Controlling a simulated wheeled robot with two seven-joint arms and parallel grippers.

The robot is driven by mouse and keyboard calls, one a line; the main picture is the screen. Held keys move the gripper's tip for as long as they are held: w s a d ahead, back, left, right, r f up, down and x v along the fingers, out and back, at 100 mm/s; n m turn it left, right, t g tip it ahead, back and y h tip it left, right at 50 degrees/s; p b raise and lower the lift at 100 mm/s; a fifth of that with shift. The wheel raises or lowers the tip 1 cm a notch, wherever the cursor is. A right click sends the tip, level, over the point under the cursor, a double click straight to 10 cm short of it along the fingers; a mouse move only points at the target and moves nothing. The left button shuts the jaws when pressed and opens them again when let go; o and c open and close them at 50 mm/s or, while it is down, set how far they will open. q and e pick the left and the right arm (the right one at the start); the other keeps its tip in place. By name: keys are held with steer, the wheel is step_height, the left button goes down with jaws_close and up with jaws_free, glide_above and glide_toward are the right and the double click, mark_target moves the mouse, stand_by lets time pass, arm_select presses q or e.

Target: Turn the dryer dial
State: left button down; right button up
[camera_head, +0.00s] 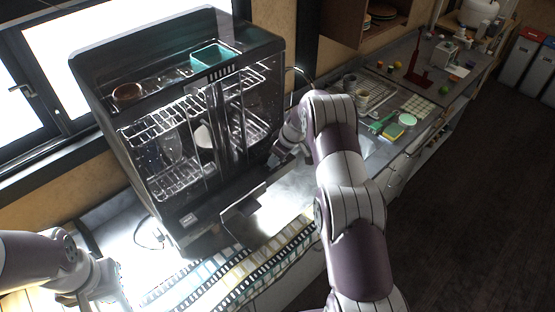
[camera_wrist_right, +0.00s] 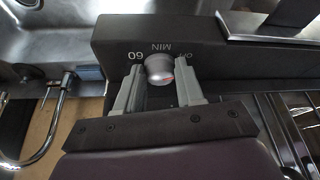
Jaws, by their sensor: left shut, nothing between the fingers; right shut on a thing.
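The dish dryer (camera_head: 190,120) is a tall dark cabinet with a clear front and wire racks, standing on the counter at the left. My right gripper (camera_wrist_right: 160,84) is shut on the dial, one finger on each side. In the head view my right arm reaches to the dryer's lower right side, and the dial is hidden there. My left gripper (camera_head: 100,292) is low at the left, far from the dial, shut and empty.
A striped cloth (camera_head: 240,272) lies on the counter before the dryer. A sink (camera_head: 375,147) lies to the right, with a green sponge (camera_head: 407,119) and a dish rack (camera_head: 372,92) near it. A metal rail (camera_wrist_right: 50,125) is left of my right gripper.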

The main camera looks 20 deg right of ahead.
steer(key=shift+a+f+m+t+h+b, duration=0.1)
steer(key=shift+m+t+h+b, duration=0.2)
steer(key=shift+m+b, duration=0.45)
steer(key=shift+m, duration=0.55)
steer(key=shift+a+r+m+h, duration=0.1)
steer(key=shift+r+m+h, duration=0.3)
steer(key=shift+m, duration=0.5)
steer(key=shift+a+m+h+p, duration=0.1)
steer(key=shift+m+h+p, duration=0.3)
steer(key=shift+m+p, duration=0.45)
steer(key=shift+m+h, duration=0.3)
steer(key=shift+m, duration=0.45)
steer(key=shift+w+a+f+m+h, duration=0.15)
steer(key=shift+m+h, duration=0.15)
steer(key=shift+m, duration=0.3)
arm_select(q)
steer(key=shift+f, duration=0.45)
arm_select(e)
steer(key=shift+m, duration=0.6)
